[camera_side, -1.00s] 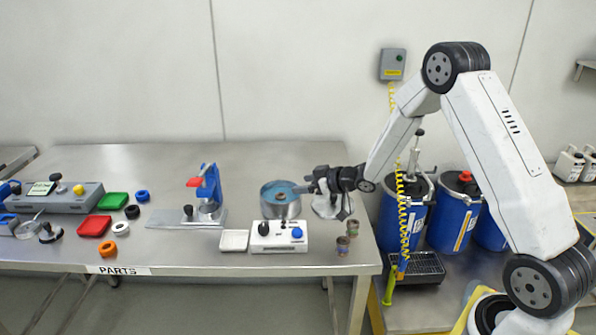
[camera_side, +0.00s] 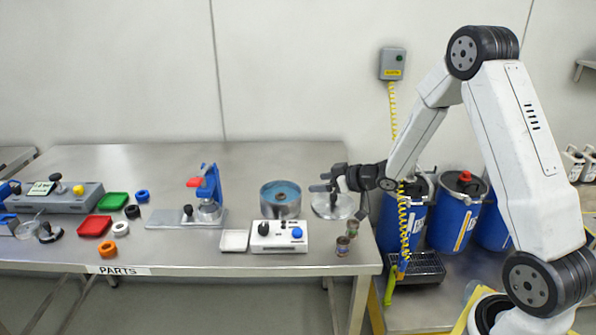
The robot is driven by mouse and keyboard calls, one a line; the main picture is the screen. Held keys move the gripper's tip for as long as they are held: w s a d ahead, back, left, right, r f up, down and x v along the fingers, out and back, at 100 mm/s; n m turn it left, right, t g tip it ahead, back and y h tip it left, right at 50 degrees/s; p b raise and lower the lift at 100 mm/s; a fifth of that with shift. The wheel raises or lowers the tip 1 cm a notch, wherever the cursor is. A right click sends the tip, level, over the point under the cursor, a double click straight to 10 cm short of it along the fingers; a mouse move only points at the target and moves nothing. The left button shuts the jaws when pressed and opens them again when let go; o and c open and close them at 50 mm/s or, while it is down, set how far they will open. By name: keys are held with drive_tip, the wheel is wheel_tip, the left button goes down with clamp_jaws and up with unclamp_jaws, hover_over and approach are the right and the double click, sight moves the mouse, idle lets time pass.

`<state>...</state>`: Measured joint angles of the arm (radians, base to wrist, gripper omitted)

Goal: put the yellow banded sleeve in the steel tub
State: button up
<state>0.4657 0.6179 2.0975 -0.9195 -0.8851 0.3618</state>
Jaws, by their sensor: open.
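The steel tub (camera_side: 281,207) stands near the right end of the bench, with a blue inside. A small brownish round shape (camera_side: 281,195) shows inside it, too small to tell surely whether it is the yellow banded sleeve. Two small banded cylinders stand at the bench's right front, one in front (camera_side: 343,246) and one behind it (camera_side: 352,229); their band colours are hard to read. My gripper (camera_side: 318,183) is open with nothing visible between its fingers. It is to the right of the tub, above a round shiny dish (camera_side: 333,208).
A white box with a blue knob (camera_side: 279,238) and a small white tray (camera_side: 234,240) stand in front of the tub. A blue and red press (camera_side: 207,192) is to the left. Coloured rings and trays lie farther left. Blue drums (camera_side: 455,218) stand beyond the bench's right end.

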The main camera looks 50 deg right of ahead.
drive_tip(key=s+a+m+g+h, duration=0.1)
drive_tip(key=s+a+g, duration=0.4)
drive_tip(key=s, duration=0.5)
drive_tip(key=s+a+m+g+h, duration=0.2)
drive_tip(key=s+a+g, duration=0.3)
drive_tip(key=s, duration=0.6)
drive_tip(key=a, duration=0.2)
drive_tip(key=shift+a+g+h, duration=0.3)
